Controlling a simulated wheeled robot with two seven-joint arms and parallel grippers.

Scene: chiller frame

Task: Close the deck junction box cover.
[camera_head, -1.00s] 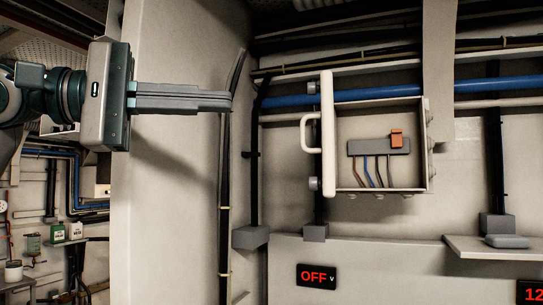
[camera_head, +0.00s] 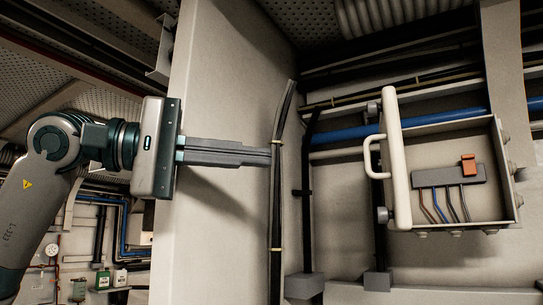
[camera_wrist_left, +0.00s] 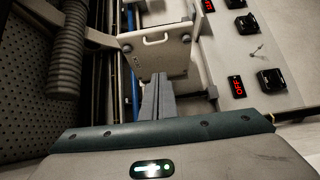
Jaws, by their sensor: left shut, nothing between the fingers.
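The junction box (camera_head: 508,200) is on the wall at the right of the head view, its inside showing a grey terminal block with wires and an orange part. Its cover (camera_head: 396,160) stands open, seen nearly edge-on at the box's left side, with a white loop handle (camera_head: 372,155) facing left. In the left wrist view the cover (camera_wrist_left: 160,58) shows beyond the fingers, with its handle (camera_wrist_left: 156,38). My left gripper (camera_head: 270,155) is shut and empty, pointing right, to the left of the handle and apart from it in the picture. My right gripper is not in view.
A pale wall panel (camera_head: 225,80) stands behind my left gripper. Black vertical cables (camera_head: 277,190) run just past the fingertips. A blue pipe (camera_head: 345,135) passes behind the cover. The wrist view shows a panel with black knobs (camera_wrist_left: 271,78) and red displays.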

